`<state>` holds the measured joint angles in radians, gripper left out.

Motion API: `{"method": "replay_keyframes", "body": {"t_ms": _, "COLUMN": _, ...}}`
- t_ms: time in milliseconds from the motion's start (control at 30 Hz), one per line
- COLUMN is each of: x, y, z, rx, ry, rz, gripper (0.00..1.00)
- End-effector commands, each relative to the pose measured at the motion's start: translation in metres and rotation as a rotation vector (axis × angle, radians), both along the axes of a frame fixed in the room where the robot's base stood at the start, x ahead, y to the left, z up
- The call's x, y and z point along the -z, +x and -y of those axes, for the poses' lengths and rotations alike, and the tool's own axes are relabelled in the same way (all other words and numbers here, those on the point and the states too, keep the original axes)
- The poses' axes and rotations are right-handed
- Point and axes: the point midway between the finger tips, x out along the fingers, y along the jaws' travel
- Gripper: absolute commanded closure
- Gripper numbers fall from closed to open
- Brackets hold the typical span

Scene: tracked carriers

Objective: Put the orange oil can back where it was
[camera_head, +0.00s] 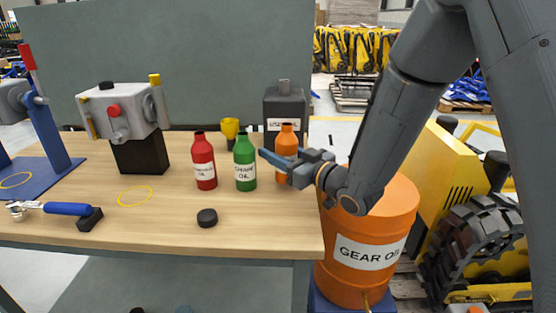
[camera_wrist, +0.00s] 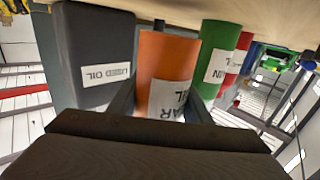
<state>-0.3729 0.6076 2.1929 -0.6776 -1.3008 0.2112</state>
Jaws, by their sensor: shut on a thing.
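The orange oil can (camera_head: 287,138) is upright at the right end of the workbench, just right of the green can (camera_head: 245,165). My gripper (camera_head: 284,163) is shut around the orange can, reaching in from the right. In the wrist view the orange can (camera_wrist: 166,60) is between the two fingers, with part of its label showing. A red can (camera_head: 204,162) stands left of the green one. Yellow rings (camera_head: 135,196) are marked on the bench.
A dark used-oil container (camera_head: 284,104) stands close behind the orange can. A yellow funnel (camera_head: 230,128) is behind the green can. A black puck (camera_head: 207,218) and a blue-handled tool (camera_head: 66,208) lie in front. An orange gear oil drum (camera_head: 340,262) stands beside the bench's right edge.

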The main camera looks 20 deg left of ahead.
Motion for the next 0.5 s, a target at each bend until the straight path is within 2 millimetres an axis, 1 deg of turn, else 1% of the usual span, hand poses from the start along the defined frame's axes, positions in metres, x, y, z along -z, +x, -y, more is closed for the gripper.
{"method": "replay_keyframes", "body": {"t_ms": 33, "x": 0.01, "y": 0.0, "z": 0.0, "rx": 0.0, "ry": -0.001, "rz": -0.004, "gripper": 0.86}}
{"method": "replay_keyframes", "body": {"t_ms": 133, "x": 0.021, "y": 0.0, "z": 0.0, "rx": 0.0, "ry": 0.0, "rz": -0.002, "gripper": 0.86}}
{"method": "replay_keyframes", "body": {"t_ms": 500, "x": 0.025, "y": 0.0, "z": 0.0, "rx": 0.0, "ry": 0.0, "rz": 0.0, "gripper": 0.86}}
